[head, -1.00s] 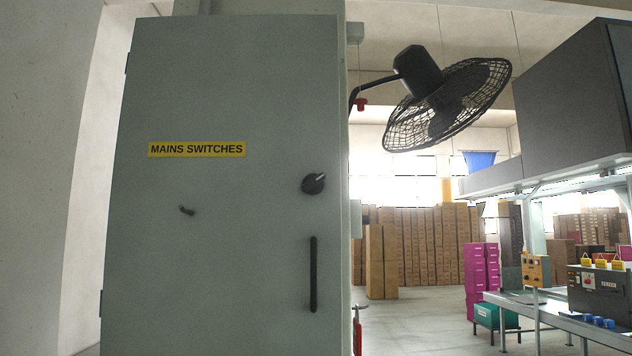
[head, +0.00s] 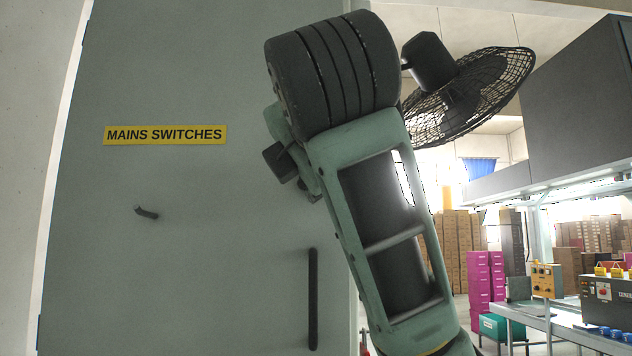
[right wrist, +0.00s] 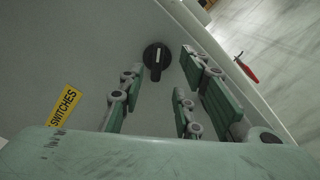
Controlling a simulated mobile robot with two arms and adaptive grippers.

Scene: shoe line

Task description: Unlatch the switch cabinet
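The grey-green switch cabinet (head: 200,250) stands upright in front of me, its door closed, with a yellow MAINS SWITCHES label (head: 165,134). Its round black latch knob (right wrist: 157,57) shows in the right wrist view, with a pale mark on it. In the head view my right arm hides the knob. My right gripper (right wrist: 162,85) is open and empty, its fingers spread on either side of the line to the knob. The fingers appear short of the knob, and I see no contact. A vertical black handle (head: 313,299) is on the door's right side. My left gripper is not in view.
A small dark peg (head: 146,212) sticks out of the door at left. A caged fan (head: 475,95) hangs to the right of the cabinet.

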